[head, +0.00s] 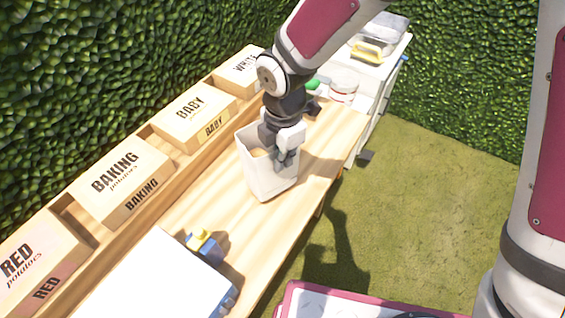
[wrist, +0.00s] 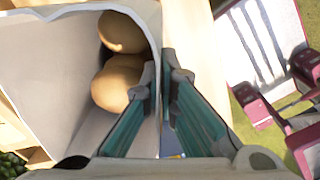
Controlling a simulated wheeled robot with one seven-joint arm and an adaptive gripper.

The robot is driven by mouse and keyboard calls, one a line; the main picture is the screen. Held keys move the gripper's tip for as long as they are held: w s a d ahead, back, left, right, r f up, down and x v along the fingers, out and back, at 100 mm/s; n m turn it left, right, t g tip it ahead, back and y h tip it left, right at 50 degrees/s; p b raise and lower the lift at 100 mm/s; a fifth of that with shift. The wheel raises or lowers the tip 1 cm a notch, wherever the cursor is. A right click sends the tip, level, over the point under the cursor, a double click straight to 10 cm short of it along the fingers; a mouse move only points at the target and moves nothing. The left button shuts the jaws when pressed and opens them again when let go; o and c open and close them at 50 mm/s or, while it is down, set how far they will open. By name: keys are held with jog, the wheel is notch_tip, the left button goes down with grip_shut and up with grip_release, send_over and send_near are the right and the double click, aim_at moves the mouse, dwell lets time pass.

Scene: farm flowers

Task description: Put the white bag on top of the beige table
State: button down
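The white bag (head: 268,176) stands upright on the beige wooden table (head: 322,160), its top open. In the wrist view the white bag (wrist: 60,60) fills the left side, with round tan potatoes (wrist: 118,82) inside. My gripper (head: 284,160) is at the bag's upper rim on its right side. In the wrist view the fingertips (wrist: 166,75) are close together, one inside the bag and one outside, with the bag's wall between them. The bag's base appears to rest on the table or very close to it; I cannot tell which.
Labelled potato boxes (head: 125,180) line the back shelf. A white surface (head: 160,280) with a blue and yellow item (head: 205,246) is at the front left. A white cabinet (head: 375,70) holding several items stands at the far end. Bare wood lies right of the bag.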

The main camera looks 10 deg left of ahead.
aim_at(282, 172)
jog(key=shift+f, duration=1.65)
jog(key=c, duration=1.8)
grip_release()
notch_tip(282, 172, up, 12)
jog(key=shift+s+d, duration=0.2)
